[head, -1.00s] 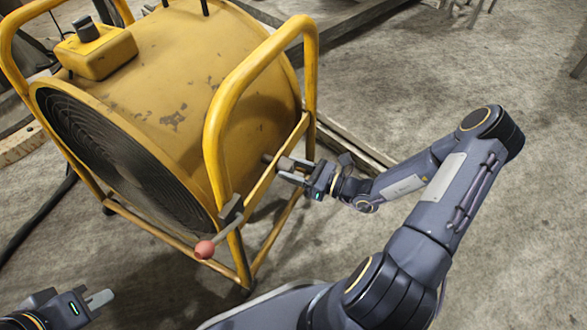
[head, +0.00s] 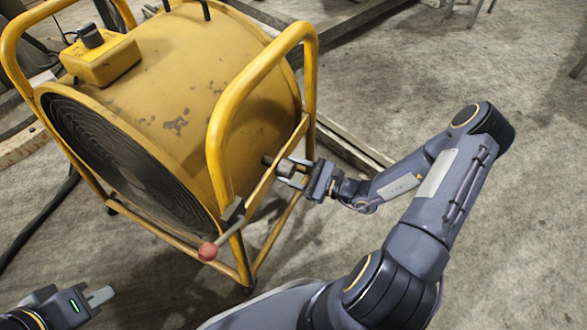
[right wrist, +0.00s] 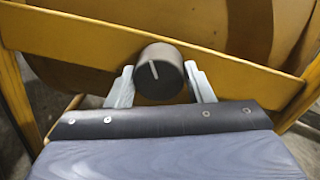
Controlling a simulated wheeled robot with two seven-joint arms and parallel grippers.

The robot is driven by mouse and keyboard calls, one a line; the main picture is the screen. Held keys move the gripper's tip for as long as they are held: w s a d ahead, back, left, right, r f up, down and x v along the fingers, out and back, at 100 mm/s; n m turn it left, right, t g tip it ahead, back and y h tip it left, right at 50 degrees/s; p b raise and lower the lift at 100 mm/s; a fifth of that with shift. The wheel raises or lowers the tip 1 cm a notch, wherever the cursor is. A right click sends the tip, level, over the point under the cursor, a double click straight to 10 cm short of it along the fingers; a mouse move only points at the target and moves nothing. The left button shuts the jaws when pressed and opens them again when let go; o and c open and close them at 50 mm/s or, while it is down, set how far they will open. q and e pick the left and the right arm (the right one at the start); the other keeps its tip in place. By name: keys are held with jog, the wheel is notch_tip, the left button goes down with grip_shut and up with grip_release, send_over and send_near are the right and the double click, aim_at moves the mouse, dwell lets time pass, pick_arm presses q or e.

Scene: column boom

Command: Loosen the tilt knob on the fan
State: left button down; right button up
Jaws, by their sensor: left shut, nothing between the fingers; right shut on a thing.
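The yellow drum fan (head: 185,115) stands in its tubular frame at the left of the head view. The tilt knob is a dark round knob on the frame's side bar, best seen in the right wrist view (right wrist: 158,75). A pale line on its face leans slightly left of upright. My right gripper (right wrist: 160,88) is shut on the knob, with one finger at each side. In the head view the right gripper (head: 284,172) partly covers the knob. My left gripper (head: 103,296) is shut and empty at the lower left, away from the fan.
A lever with a red ball end (head: 208,251) sticks out from the frame's near corner. A yellow control box (head: 100,60) sits on top of the drum. Beams lie on the floor behind the fan.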

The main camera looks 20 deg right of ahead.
jog(key=n, duration=0.8)
jog(key=shift+h, duration=0.3)
jog(key=n+b, duration=0.1)
jog(key=n, duration=0.2)
jog(key=shift+s+f, duration=0.1)
jog(key=shift+a+n+h+b, duration=0.1)
jog(key=shift+n+h+b, duration=0.4)
jog(key=shift+n, duration=1.3)
jog(key=o, duration=1)
